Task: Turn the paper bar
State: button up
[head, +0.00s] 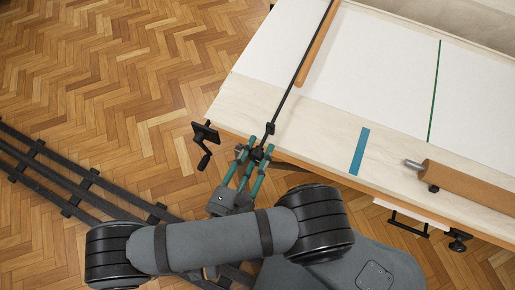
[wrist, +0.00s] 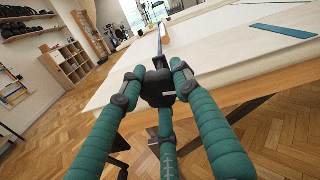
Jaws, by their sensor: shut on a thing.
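The paper bar (head: 285,101) is a long thin black bar. It lies slantwise over the left part of the white paper (head: 375,70) on the table, and its far end leaves the top of the head view. My gripper (head: 257,152) has teal fingers and is at the bar's near end, by the table's front edge. In the wrist view the fingers of my gripper (wrist: 159,80) close around a black block (wrist: 158,92) at the bar's end. The bar (wrist: 160,48) runs away from me there. The fingers hide part of the block.
A brown strip (head: 316,43) lies just right of the bar. A blue strip (head: 359,151), a green line (head: 434,92) and a brown roller (head: 465,183) are further right. A black crank (head: 204,143) sticks out left of my gripper. Parquet floor (head: 120,70) is open at left.

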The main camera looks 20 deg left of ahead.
jog(key=shift+r+n, duration=0.1)
jog(key=shift+n, duration=0.2)
jog(key=o, duration=1.1)
jog(key=shift+o, duration=0.4)
jog(key=shift+s, duration=0.1)
jog(key=s, duration=1.2)
jog(key=shift+a, duration=0.2)
